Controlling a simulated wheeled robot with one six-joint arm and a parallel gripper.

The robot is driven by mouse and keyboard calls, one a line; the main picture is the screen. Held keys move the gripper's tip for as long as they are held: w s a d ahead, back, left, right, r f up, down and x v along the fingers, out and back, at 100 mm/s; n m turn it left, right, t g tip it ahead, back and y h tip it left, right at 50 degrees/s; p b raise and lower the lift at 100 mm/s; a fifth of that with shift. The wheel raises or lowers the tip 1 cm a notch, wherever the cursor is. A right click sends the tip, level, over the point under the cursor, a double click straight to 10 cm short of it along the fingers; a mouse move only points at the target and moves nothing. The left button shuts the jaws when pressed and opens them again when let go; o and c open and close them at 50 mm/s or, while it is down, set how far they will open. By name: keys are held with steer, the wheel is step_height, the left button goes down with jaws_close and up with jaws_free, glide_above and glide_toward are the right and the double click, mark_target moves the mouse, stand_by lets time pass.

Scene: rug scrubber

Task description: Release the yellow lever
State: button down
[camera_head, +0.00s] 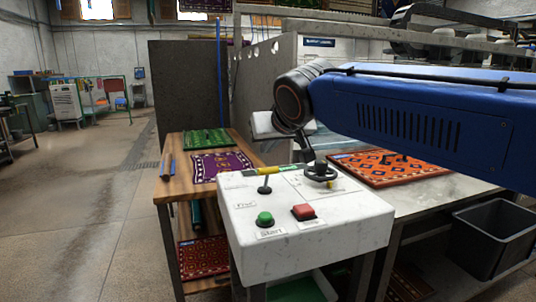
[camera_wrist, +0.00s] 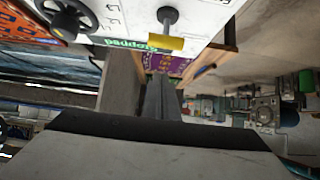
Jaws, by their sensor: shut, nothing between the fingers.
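The yellow lever (camera_head: 265,171) is on the far part of the white control box (camera_head: 345,222), beside a green label. A black knob (camera_head: 264,190) shows just in front of its yellow part. In the wrist view the yellow lever (camera_wrist: 166,43) is near the top, below the black knob (camera_wrist: 167,15). My gripper (camera_wrist: 160,80) is shut and empty. Its fingertips are apart from the lever in the wrist view, just beneath it in the picture. In the head view the fingertips are hard to make out.
The box also bears a green button (camera_head: 264,219), a red button (camera_head: 304,212) and a black handwheel (camera_head: 320,173). Patterned rugs lie on the tables behind, including an orange one (camera_head: 400,168). A dark bin (camera_head: 490,240) stands at right. The floor at left is open.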

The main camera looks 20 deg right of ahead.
steer(key=v, duration=0.8)
steer(key=shift+s+f, duration=0.25)
